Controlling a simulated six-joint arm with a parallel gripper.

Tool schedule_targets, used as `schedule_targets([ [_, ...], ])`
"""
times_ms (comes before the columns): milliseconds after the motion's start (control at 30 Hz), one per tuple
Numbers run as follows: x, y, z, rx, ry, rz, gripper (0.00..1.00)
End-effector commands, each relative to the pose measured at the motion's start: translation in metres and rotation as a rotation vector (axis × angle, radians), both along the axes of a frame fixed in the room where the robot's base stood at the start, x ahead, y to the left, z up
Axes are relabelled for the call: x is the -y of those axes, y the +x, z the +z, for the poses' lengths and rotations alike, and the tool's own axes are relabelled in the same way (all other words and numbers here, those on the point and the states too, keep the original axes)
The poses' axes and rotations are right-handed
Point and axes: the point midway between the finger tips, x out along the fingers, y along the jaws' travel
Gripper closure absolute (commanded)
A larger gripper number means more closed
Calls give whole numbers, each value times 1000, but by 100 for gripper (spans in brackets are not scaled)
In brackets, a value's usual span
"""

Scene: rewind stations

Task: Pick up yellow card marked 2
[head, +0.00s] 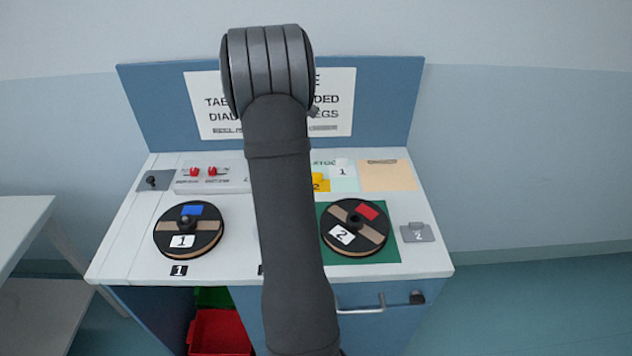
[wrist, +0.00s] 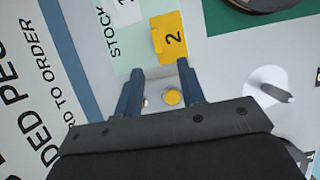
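The yellow card marked 2 (wrist: 165,45) lies in the wrist view just beyond my fingertips, beside a pale green area marked STOCK. In the head view the yellow card (head: 321,183) is partly hidden by my arm. My gripper (wrist: 160,68) is open, with its two dark blue fingers apart and pointing toward the card. Nothing is held between the fingers. In the head view my gripper is hidden behind my arm.
A round yellow thing (wrist: 172,97) shows between the fingers, and a white disc with a grey post (wrist: 268,90) is to their right. Reel 2 (head: 353,226) sits on a green mat (head: 385,253); reel 1 (head: 188,229) is at left. A sign board (head: 152,105) stands behind.

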Motion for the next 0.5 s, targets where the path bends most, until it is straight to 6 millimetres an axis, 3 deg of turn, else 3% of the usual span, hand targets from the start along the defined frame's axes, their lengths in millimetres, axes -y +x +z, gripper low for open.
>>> schedule_targets([
  [200,13,0,-31,0,1,-2,64],
  [500,22,1,-49,0,1,-3,64],
])
